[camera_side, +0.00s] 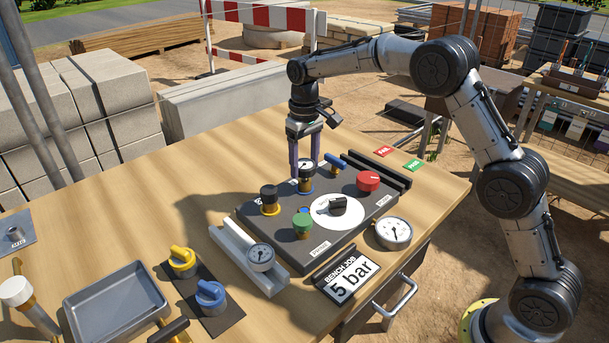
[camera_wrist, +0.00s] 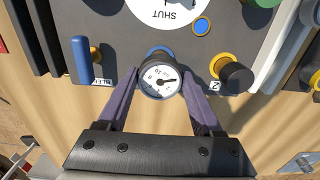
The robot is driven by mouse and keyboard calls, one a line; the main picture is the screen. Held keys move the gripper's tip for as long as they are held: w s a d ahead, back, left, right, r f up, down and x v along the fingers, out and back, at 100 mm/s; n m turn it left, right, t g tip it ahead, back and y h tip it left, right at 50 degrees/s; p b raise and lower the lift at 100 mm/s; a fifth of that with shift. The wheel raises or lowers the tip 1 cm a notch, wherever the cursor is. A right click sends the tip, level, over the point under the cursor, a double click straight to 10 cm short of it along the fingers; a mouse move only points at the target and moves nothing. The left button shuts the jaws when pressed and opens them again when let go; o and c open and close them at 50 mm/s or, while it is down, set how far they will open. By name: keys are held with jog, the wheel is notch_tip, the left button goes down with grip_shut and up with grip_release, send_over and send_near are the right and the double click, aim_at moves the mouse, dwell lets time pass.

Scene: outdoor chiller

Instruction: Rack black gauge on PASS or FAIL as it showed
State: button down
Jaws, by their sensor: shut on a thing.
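A gauge with a white face and dark rim (camera_side: 305,168) is between the two fingers of my gripper (camera_side: 305,160), above the back edge of the dark test panel (camera_side: 290,250). In the wrist view my gripper (camera_wrist: 158,95) is closed on this gauge (camera_wrist: 160,80), and a dark needle shows on its dial. I cannot tell whether its lower end is seated in the panel. A red FAIL label (camera_side: 383,150) and a green PASS label (camera_side: 413,165) lie at the bench's right back, beside black rails (camera_side: 375,168).
A second gauge (camera_side: 261,257) lies on a pale rail, and a large gauge (camera_side: 393,232) is at the panel's right. Black (camera_side: 269,198), green (camera_side: 303,225) and red (camera_side: 368,181) knobs and a blue-handled valve (camera_side: 335,162) stand up nearby. A sign (camera_side: 348,278) reads 5 bar.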

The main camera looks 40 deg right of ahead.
aim_at(305, 165)
jog(key=shift+r, duration=0.2)
jog(key=shift+r, duration=2.5)
jog(key=c, duration=0.7)
grip_release()
grip_shut()
